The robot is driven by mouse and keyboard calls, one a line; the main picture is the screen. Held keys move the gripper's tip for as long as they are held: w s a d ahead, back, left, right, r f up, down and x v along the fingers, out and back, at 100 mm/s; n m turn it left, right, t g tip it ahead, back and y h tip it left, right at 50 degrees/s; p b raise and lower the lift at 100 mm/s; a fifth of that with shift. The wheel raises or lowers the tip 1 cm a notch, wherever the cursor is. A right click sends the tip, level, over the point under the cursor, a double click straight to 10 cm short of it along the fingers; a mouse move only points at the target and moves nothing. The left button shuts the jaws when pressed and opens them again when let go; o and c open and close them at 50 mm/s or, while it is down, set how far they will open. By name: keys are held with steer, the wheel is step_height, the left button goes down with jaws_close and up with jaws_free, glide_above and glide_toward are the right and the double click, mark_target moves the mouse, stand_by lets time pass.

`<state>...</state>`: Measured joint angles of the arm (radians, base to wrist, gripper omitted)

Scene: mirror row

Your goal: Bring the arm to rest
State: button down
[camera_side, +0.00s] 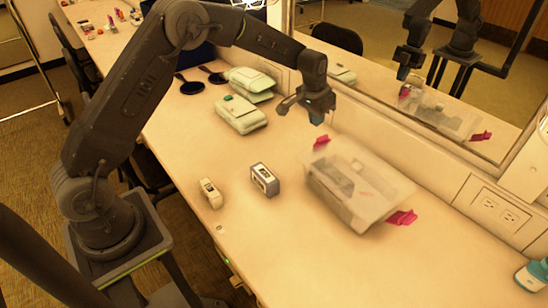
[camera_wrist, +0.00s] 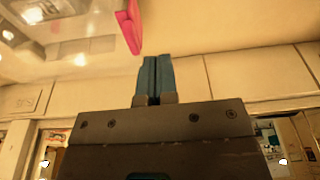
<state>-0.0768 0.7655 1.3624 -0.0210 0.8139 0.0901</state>
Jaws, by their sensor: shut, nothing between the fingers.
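My gripper (camera_side: 318,117) is shut with nothing between its fingers. It hangs above the back part of the counter, near the far-left corner of a clear lidded box (camera_side: 384,208) with pink latches, and apart from it. In the wrist view my gripper's two blue-grey fingers (camera_wrist: 155,59) are pressed together. One pink latch (camera_wrist: 130,28) of the box shows just beyond the fingertips at the upper left. My arm reaches over the counter from its base at the left.
Two small boxy devices, one white (camera_side: 210,193) and one grey (camera_side: 264,180), stand on the counter (camera_side: 190,140). Pale green pouches (camera_side: 241,114) and dark hand mirrors (camera_side: 190,86) lie farther back. A wall mirror (camera_side: 440,90) rises behind. A teal-labelled bottle (camera_side: 532,274) stands at the right.

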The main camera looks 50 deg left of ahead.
steer(key=shift+a+r, duration=0.1)
steer(key=shift+r, duration=0.55)
steer(key=s+d+r+t, duration=0.2)
steer(key=s+d+r, duration=0.1)
steer(key=s+r, duration=1.15)
steer(key=s+d+r+t, duration=0.1)
steer(key=s, duration=2)
steer(key=shift+s+d+r, duration=0.15)
steer(key=shift+s+r, duration=0.15)
steer(key=shift+s, duration=0.1)
